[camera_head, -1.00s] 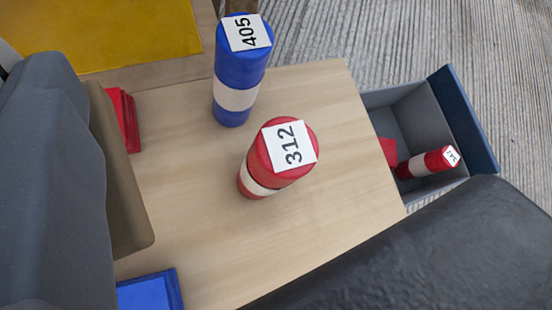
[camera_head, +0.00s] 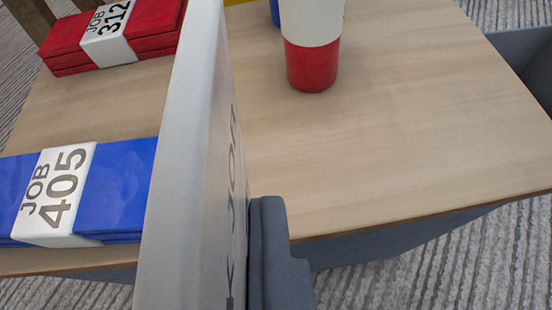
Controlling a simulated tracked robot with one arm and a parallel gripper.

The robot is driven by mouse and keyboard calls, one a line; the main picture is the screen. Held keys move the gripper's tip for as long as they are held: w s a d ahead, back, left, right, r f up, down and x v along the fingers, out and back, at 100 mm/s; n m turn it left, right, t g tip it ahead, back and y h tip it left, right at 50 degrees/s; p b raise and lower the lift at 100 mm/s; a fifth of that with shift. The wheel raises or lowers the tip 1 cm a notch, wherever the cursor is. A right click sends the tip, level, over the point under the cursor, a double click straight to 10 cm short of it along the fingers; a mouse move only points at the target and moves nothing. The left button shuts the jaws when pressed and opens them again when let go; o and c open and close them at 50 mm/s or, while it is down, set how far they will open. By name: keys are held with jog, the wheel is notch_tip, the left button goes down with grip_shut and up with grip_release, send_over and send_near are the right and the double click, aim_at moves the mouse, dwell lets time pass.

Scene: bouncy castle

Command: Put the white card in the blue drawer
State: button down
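A large white panel (camera_head: 185,180), which looks like the white card, stands very close to the camera, seen nearly edge-on. Dark lettering runs along its right side, with part of "JOB" readable. A dark grey stepped piece (camera_head: 275,255), apparently a finger of my gripper, is right beside the panel's lower right. The other finger is not visible, so I cannot tell whether the panel is gripped. At the right edge, a grey-blue open drawer (camera_head: 515,43) shows only partly beside the table. Its front and inside are mostly out of view.
A wooden tabletop (camera_head: 400,130) carries a red-and-white cylinder (camera_head: 312,65). A blue cylinder is barely visible behind it. On the left lie a red packet labelled JOB 312 (camera_head: 150,20) and a blue packet labelled JOB 405 (camera_head: 120,180). The tabletop's right half is clear.

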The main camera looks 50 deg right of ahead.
jog(key=shift+s+f, duration=0.3)
jog(key=shift+s, duration=0.3)
jog(key=w+d+b, duration=0.1)
jog(key=w+d, duration=0.1)
jog(key=w, duration=0.2)
jog(key=w+d+f+b, duration=0.1)
jog(key=w+d+b, duration=0.1)
jog(key=w, duration=0.3)
jog(key=w+d+b, duration=0.2)
jog(key=w+d, duration=0.1)
jog(key=w, duration=0.1)
jog(key=shift+w+d+f, duration=0.15)
jog(key=shift+d+f, duration=0.05)
jog(key=shift+d, duration=0.2)
jog(key=shift+w+f, duration=0.1)
notch_tip(320, 180, down, 4)
jog(key=shift+r+b, duration=0.25)
jog(key=shift+b, duration=0.6)
jog(key=c, duration=1.6)
grip_release()
jog(key=shift+p+v, duration=1.65)
jog(key=shift+v, duration=4.45)
